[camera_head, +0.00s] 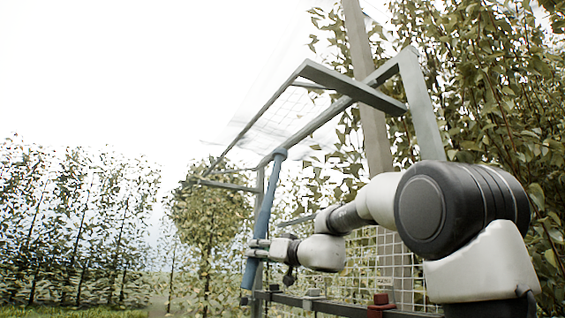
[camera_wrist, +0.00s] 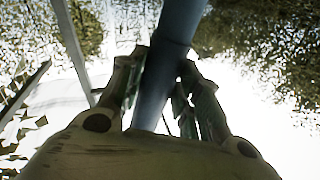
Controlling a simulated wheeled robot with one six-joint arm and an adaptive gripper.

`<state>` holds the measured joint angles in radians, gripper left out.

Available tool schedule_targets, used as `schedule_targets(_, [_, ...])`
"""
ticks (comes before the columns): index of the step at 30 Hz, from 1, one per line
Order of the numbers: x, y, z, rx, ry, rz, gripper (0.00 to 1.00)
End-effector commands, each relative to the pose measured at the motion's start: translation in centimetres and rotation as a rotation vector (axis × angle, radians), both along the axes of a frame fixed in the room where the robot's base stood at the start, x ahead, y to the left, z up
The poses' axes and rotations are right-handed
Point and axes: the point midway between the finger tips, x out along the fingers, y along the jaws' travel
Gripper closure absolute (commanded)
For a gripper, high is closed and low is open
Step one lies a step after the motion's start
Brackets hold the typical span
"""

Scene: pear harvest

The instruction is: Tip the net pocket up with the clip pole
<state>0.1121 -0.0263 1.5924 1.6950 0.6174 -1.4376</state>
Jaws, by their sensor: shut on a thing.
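The blue clip pole (camera_head: 264,212) stands nearly upright in the head view, tilted slightly right at the top. Its upper end meets, or overlaps in view, the lower bar of a grey metal frame. Pale netting, seemingly the net pocket (camera_head: 290,112), hangs within this frame; its outline is faint against the bright sky. My gripper (camera_head: 257,249) is shut on the lower part of the pole. In the wrist view the pole (camera_wrist: 172,55) runs up between the two fingers of my gripper (camera_wrist: 164,80). The pole's top is out of that view.
The grey metal frame (camera_head: 425,105) rises above my arm. A wire mesh panel (camera_head: 365,262) and a dark rail (camera_head: 340,307) with a red block (camera_head: 380,303) lie low behind the arm. Leafy trees (camera_head: 490,90) crowd the right. Open sky and grass lie left.

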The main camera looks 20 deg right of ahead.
Motion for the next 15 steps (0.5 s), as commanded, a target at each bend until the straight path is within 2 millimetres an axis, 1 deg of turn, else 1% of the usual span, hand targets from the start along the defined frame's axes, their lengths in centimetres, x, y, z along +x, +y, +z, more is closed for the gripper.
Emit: schedule_targets(15, [0.0, 0.0, -2.8, -0.001, -0.002, 0.000, 0.95])
